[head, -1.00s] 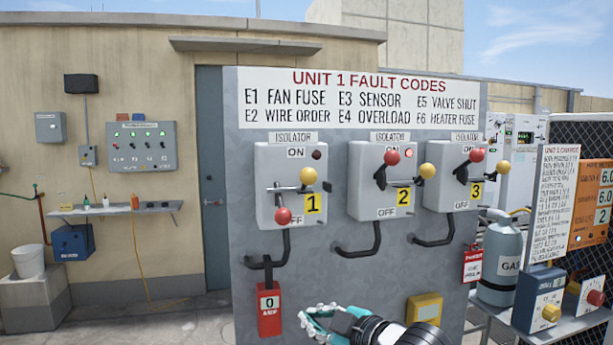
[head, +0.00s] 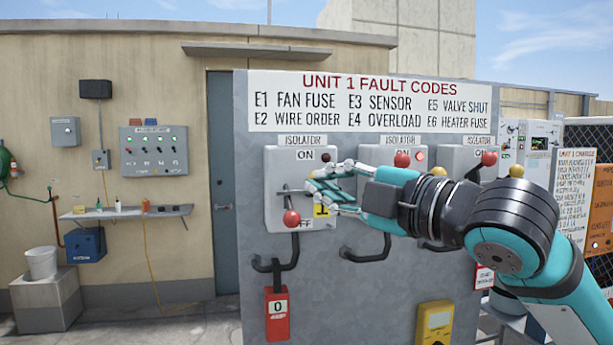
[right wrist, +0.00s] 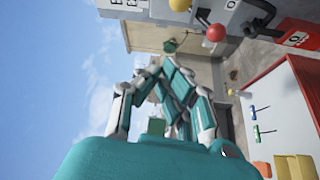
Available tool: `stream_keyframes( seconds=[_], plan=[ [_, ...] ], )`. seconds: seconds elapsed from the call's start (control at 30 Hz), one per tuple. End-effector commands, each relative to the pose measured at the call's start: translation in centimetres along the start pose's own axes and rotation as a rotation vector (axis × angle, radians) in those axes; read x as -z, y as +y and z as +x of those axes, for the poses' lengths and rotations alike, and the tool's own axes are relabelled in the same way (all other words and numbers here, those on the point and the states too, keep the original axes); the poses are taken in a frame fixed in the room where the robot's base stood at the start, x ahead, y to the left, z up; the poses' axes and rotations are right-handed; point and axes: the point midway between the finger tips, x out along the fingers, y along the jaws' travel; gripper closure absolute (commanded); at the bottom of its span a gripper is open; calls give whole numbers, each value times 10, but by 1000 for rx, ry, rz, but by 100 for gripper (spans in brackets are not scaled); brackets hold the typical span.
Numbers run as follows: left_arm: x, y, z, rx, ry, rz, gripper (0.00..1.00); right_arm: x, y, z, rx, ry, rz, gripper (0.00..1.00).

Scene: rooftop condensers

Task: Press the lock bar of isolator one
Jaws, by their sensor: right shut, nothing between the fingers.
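Isolator one (head: 275,168) is a grey box at the left of the panel, marked ON above and OFF below. Its red ball (head: 291,218) is down by OFF. A short dark bar (head: 288,191) shows on its front; the bar's right end and the yellow ball are hidden behind my fingers. My right gripper (head: 311,183) is shut and empty, reaching in from the right before the box. I cannot tell whether it touches the bar. In the right wrist view the fingers (right wrist: 158,72) come together, with the red ball (right wrist: 215,33) and yellow ball (right wrist: 180,5) beyond to the right.
Isolators two (head: 388,153) and three (head: 455,158) stand to the right, partly behind my arm. A red meter (head: 277,312) hangs below isolator one, and a yellow device (head: 434,322) sits lower right. Dark curved handles (head: 365,252) stick out under the boxes.

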Motion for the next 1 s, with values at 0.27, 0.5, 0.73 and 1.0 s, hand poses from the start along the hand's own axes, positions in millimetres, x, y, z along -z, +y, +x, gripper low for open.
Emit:
stream_keyframes(
  seconds=[0.27,0.5,0.73,1.0],
  plan=[
    [0,0,-4,0,0,0,60,0,1,10,2,1,4,100],
    [2,-1,-19,0,0,0,60,2,2,55,3,2,6,100],
    [4,-1,-35,1,0,0,60,1,2,103,3,1,5,100],
    [4,-3,-44,2,1,1,60,-34,0,89,2,-2,3,100]
  ],
)
